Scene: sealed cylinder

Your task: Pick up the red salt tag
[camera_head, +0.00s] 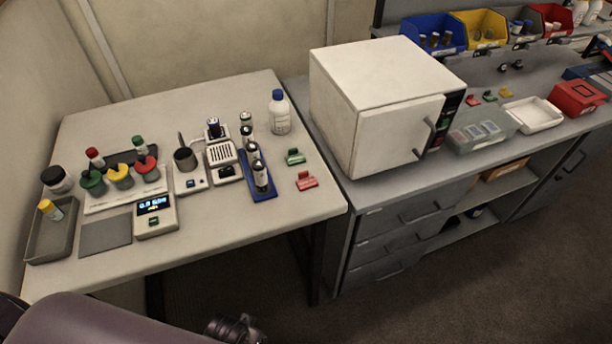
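A small red tag (306,181) lies near the right edge of the light table, in front of a green tag (295,156). Another small red piece (473,99) lies on the grey counter at right, near yellow and green pieces. Any lettering on them is too small to read, so I cannot tell which is marked salt. No gripper fingers show. A dark rounded shape and a dark mechanical part are at the bottom left, below the table's front edge, well away from the red tag.
A blue rack (271,196) with several vials stands left of the red tag. A white bottle (279,113) is behind it. A scale (155,215), a grey tray (51,238) and coloured pots fill the left. A white oven (378,100) stands on the counter to the right.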

